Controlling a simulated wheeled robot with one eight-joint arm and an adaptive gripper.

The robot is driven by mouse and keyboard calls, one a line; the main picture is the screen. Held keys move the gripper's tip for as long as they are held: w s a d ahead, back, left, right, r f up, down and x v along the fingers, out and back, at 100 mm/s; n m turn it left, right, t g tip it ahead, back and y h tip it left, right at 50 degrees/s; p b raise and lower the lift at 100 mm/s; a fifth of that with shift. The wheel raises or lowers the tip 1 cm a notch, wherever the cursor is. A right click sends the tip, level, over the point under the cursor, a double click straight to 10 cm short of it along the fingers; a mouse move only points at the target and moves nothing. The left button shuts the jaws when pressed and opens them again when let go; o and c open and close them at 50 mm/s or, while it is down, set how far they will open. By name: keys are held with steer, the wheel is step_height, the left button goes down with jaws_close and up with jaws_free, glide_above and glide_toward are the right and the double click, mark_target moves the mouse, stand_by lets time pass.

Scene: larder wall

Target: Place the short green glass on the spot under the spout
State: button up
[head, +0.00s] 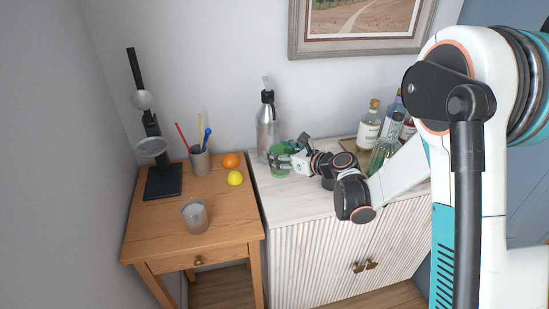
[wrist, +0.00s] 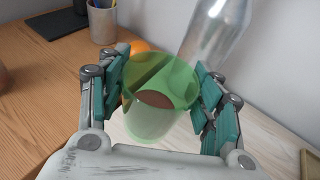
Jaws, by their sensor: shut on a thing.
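My gripper (head: 281,160) is shut on the short green glass (wrist: 155,112), a see-through tumbler held roughly upright between the two teal-padded fingers. In the head view the glass (head: 280,170) is partly hidden by the fingers, at the left end of the white cabinet. I cannot tell whether its base touches the top. A brown round patch shows through the glass in the wrist view. A silver siphon (head: 267,128) with a black head stands just behind the glass; it also shows in the wrist view (wrist: 215,40). The spot under its spout is not clearly visible.
The wooden side table (head: 150,235) holds a black stand (head: 163,182), a cup of pens (head: 200,162), an orange (head: 231,160), a lemon (head: 235,178) and a clear glass (head: 195,216). Bottles (head: 369,125) crowd the right of the white cabinet (head: 300,215), whose front is clear.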

steer(key=w+a+b, duration=0.1)
steer(key=w+a, duration=0.1)
steer(key=w, duration=0.6)
steer(key=shift+a+f+b, duration=0.15)
steer(key=shift+f+b, duration=1.5)
steer(key=shift+f, duration=1.9)
steer(key=shift+f, duration=0.15)
steer(key=o, duration=1.3)
